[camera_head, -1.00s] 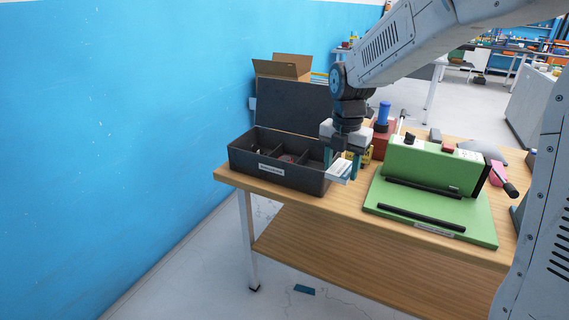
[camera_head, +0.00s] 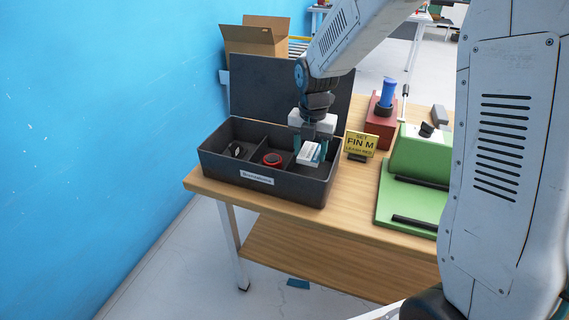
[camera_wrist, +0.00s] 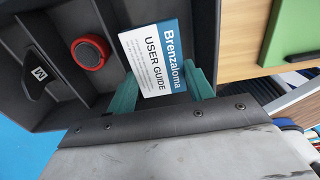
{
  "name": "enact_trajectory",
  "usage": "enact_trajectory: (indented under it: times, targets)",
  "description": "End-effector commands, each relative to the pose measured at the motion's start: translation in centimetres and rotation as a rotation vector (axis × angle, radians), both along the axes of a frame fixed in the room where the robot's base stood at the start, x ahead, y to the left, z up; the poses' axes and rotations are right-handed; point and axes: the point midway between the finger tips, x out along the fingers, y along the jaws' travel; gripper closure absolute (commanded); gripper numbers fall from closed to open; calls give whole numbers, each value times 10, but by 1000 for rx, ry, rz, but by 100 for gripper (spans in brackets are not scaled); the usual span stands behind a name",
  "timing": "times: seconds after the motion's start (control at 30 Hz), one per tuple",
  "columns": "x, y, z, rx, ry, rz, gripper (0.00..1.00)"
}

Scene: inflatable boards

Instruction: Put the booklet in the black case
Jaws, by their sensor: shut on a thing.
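The booklet (camera_wrist: 152,62), white and blue with "Brenzaloma USER GUIDE" on it, is held between the teal fingers of my gripper (camera_wrist: 160,93). In the head view the booklet (camera_head: 309,153) is tilted, over the right compartment of the black case (camera_head: 222,172). The case is open, with its lid (camera_head: 262,97) standing up at the back. My gripper (camera_head: 310,150) is shut on the booklet. The case's left compartment holds a dark piece marked "M" (camera_wrist: 37,73). The middle one holds a red and black round part (camera_wrist: 90,51). Whether the booklet touches the case floor cannot be told.
A yellow sign (camera_head: 361,144) stands right of the case, with a red block bearing a blue cylinder (camera_head: 389,92) behind it. A green machine (camera_head: 418,157) is farther right on the wooden table (camera_head: 352,205). A cardboard box (camera_head: 254,38) is behind the lid.

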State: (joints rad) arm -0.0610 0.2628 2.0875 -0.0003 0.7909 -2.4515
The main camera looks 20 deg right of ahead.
Motion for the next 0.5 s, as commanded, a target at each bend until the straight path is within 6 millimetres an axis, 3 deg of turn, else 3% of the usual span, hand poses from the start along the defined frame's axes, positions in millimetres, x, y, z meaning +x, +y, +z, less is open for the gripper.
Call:
enact_trajectory:
  times: [0.13, 0.5]
  targets:
    - [-1, -2, -30, -1, 4, -3, 74]
    - [-1, 0, -69, -1, 4, -1, 74]
